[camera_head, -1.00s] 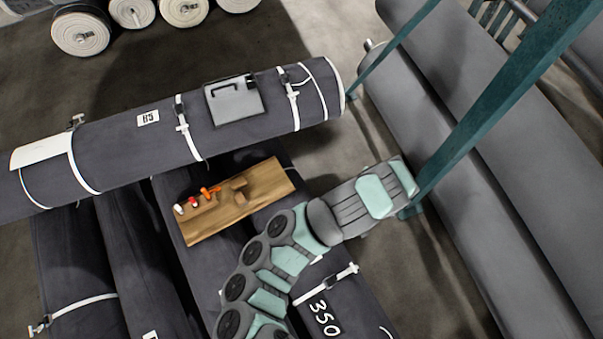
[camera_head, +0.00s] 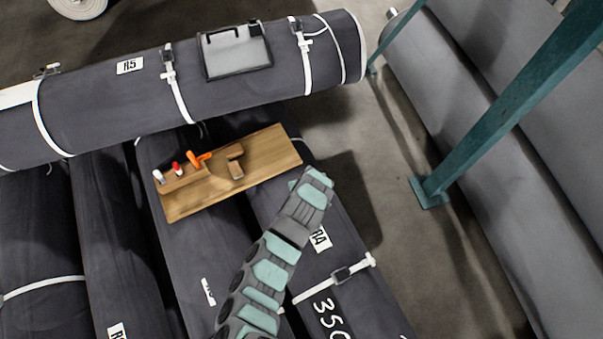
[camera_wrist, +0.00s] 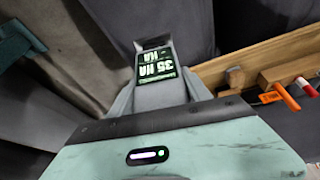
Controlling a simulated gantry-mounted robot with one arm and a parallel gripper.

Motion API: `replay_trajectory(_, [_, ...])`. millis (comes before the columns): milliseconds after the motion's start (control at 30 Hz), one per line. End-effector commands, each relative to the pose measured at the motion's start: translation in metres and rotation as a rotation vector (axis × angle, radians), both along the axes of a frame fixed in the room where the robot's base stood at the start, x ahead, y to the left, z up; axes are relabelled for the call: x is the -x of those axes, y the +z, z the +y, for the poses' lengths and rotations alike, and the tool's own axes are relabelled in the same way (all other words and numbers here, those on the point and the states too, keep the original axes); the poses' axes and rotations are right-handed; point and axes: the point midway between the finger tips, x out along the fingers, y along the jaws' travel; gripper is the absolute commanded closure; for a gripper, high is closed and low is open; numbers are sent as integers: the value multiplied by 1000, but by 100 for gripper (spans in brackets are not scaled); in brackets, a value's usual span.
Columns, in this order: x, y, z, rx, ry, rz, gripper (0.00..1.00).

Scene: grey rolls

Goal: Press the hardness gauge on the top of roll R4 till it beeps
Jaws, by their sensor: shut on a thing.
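Roll R4 (camera_head: 372,300) is a dark grey wrapped roll with a white R4 label (camera_head: 320,240), a white strap and white "350" lettering. My gripper (camera_head: 314,182) is over this roll, close to the right end of a wooden board; its fingers are hard to see there. In the wrist view my gripper (camera_wrist: 158,88) is shut on the hardness gauge (camera_wrist: 156,66), whose lit screen shows green-white characters that look like 35 HA. The gauge's lower tip is hidden, so I cannot tell whether it touches the roll.
The wooden board (camera_head: 268,160) lies across the rolls, holding a small block (camera_head: 235,162) and an orange-handled tool (camera_head: 198,159). Roll R5 (camera_head: 215,95) lies crosswise behind it, with a grey case (camera_head: 236,55) on top. A teal post (camera_head: 470,130) stands at right beside large grey rolls (camera_head: 500,200).

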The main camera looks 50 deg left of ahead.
Motion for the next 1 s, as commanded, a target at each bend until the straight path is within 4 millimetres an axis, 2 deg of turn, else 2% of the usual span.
replay_trajectory(33, [3, -11, 3, -1, 8, 0, 85])
replay_trajectory(133, [6, -16, 5, -2, 14, -3, 85])
replay_trajectory(700, [7, -13, 3, 1, 14, -2, 85])
replay_trajectory(1000, [8, -47, 3, 0, 15, 0, 85])
